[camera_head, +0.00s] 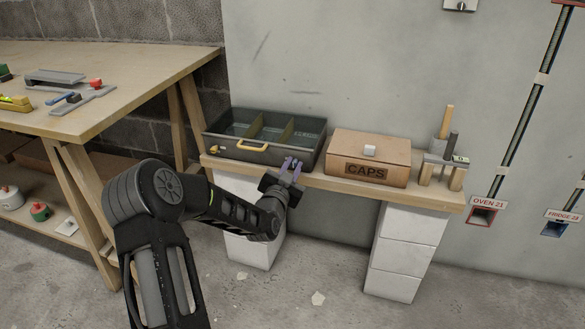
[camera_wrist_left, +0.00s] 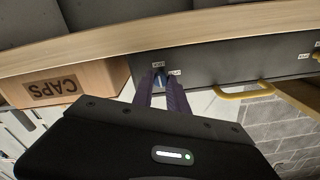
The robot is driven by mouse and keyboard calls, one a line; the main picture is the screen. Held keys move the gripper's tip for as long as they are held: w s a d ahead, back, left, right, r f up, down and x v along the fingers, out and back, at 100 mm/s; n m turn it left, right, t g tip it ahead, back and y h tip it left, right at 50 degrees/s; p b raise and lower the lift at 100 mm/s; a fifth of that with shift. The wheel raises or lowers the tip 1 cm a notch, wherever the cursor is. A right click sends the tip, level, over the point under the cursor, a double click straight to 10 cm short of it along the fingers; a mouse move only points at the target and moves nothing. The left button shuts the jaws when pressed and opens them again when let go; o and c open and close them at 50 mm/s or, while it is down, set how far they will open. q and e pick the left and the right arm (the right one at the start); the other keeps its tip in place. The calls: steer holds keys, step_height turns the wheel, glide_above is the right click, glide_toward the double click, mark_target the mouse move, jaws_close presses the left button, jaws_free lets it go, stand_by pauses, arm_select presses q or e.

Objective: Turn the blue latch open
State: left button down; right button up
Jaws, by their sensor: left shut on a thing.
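A dark grey box (camera_head: 228,146) with dividers inside stands on the wooden shelf, with a yellow handle on its front. My left gripper (camera_head: 291,166) is at the right part of the box's front. In the left wrist view, the purple fingers of my left gripper (camera_wrist_left: 166,82) reach the box's dark front (camera_wrist_left: 222,68) and are shut on the small blue latch (camera_wrist_left: 159,73). The fingers hide most of the latch, so its angle is hard to tell. Small white labels sit beside it, too small to read. My right gripper is out of view.
A wooden CAPS box (camera_head: 368,157) stands right of the grey box, and a small wooden stand (camera_head: 441,172) holds tools further right. The shelf (camera_head: 330,184) rests on white blocks. A workbench (camera_head: 130,75) stands at the left. The floor in front is mostly clear.

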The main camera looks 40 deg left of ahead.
arm_select(q)
steer(key=n+b, duration=0.2)
steer(key=n, duration=0.2)
steer(key=shift+f+n, duration=0.1)
steer(key=shift+n, duration=0.2)
steer(key=n+b, duration=0.1)
steer(key=n, duration=0.3)
steer(key=shift+a+b, duration=0.1)
steer(key=shift+b, duration=0.2)
steer(key=n+b, duration=0.1)
steer(key=n, duration=0.4)
steer(key=shift+n+b, duration=0.75)
steer(key=shift+n, duration=1.15)
steer(key=c, duration=1.3)
jaws_free()
steer(key=shift+s, duration=0.1)
